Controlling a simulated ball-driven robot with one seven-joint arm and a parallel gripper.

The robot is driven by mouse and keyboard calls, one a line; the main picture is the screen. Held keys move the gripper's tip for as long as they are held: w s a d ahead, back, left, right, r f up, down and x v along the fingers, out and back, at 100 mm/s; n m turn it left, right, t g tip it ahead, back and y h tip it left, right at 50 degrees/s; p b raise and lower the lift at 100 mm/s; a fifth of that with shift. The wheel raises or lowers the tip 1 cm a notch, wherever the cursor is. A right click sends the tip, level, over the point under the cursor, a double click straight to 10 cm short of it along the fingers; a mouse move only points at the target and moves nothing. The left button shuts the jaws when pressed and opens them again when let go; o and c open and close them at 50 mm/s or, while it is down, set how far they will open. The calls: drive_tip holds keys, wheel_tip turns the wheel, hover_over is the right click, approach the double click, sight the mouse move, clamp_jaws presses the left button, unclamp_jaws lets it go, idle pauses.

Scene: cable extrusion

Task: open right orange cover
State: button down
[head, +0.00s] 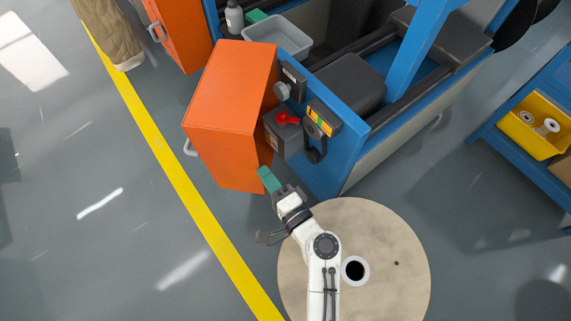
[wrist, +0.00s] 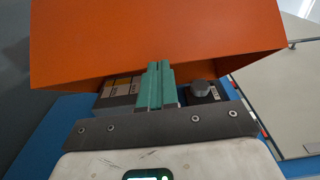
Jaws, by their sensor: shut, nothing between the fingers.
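The orange cover (head: 228,112) is a large box-like panel standing out from the left end of the blue machine (head: 338,168) in the head view. A grey handle (head: 190,148) shows on its left side. My gripper (head: 266,176), with green fingers, is at the cover's lower right corner in the head view. In the wrist view the green fingers (wrist: 155,86) are together and empty, with the orange cover (wrist: 150,38) across the top just beyond them. Whether the fingers touch the cover I cannot tell.
A grey box with a red switch (head: 287,119) sits right of the cover. A second orange cover (head: 178,32) stands at the upper left, near a grey tray (head: 277,38). The floor left is clear around the yellow line (head: 172,172).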

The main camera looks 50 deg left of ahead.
sight(209, 161)
drive_tip(key=s+a, duration=0.1)
drive_tip(key=a, duration=0.1)
drive_tip(key=s+a+b, duration=0.1)
drive_tip(key=s+a, duration=0.3)
drive_tip(key=a, duration=0.1)
drive_tip(key=shift+a+f, duration=0.1)
drive_tip(key=a, duration=0.2)
drive_tip(key=s+a+b, duration=0.1)
drive_tip(key=a, duration=0.2)
drive_tip(key=s+a+b, duration=0.1)
drive_tip(key=a, duration=0.2)
drive_tip(key=shift+s+a, duration=0.25)
drive_tip(key=shift+a, duration=0.6)
drive_tip(key=shift+d, duration=0.1)
drive_tip(key=shift+d, duration=0.3)
drive_tip(key=d, duration=0.3)
drive_tip(key=shift+s+d, duration=0.2)
drive_tip(key=shift+d, duration=0.15)
drive_tip(key=s+d+p, duration=0.1)
drive_tip(key=s+d, duration=0.5)
drive_tip(key=shift+s+d, duration=0.25)
drive_tip(key=shift+s, duration=0.15)
